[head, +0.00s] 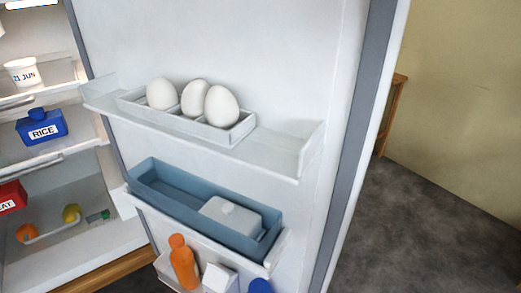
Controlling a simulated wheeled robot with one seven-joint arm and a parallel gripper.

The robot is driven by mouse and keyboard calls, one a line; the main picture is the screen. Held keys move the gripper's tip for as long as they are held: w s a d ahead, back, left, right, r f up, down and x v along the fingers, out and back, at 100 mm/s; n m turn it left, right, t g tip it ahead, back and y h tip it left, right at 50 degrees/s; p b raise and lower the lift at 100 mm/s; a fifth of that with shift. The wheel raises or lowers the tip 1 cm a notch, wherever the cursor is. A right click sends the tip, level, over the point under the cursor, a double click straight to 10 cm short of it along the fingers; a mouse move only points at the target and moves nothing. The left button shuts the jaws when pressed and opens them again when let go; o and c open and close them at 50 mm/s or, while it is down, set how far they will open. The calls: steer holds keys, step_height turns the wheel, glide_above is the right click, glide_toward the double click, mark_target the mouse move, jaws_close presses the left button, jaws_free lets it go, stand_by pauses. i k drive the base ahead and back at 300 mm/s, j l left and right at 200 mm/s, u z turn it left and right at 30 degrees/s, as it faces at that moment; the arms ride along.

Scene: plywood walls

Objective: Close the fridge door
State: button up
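The white fridge door (285,60) stands open and fills the middle of the head view, its inner side facing me. A grey seal runs down its right-hand edge. The fridge's lit interior (60,180) shows at the left, beyond the hinge side of the door. The door's upper shelf (275,160) holds three white eggs in a white tray. Below it a blue bin (165,205) holds a white lidded box. The lowest shelf holds an orange bottle (183,262), a white carton and a blue-topped item. The door's outer face is hidden. My gripper is not in view.
Inside the fridge are a white cup (26,72), a blue rice container (42,127), a red container (11,198) and fruit. Right of the door lies bare dark floor (430,230). A wooden piece of furniture (392,110) stands partly hidden behind the door, by the yellowish wall.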

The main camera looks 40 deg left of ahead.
mark_target(317, 76)
steer(key=i+l+u, duration=0.1)
steer(key=i, duration=0.45)
steer(key=i+l+u, duration=0.1)
steer(key=i, duration=0.45)
steer(key=i+u, duration=0.15)
steer(key=u, duration=0.25)
steer(key=i+u, duration=0.15)
steer(key=u, duration=0.2)
steer(key=i+u, duration=0.15)
steer(key=u, duration=0.25)
steer(key=i+u, duration=0.1)
steer(key=u, duration=0.75)
steer(key=i+u, duration=0.1)
steer(key=u, duration=0.35)
steer(key=l+u, duration=0.1)
steer(key=u, duration=0.8)
steer(key=l+u, duration=0.1)
steer(key=u, duration=0.35)
steer(key=k+u, duration=0.1)
steer(key=k, duration=0.25)
steer(key=l+z, duration=0.25)
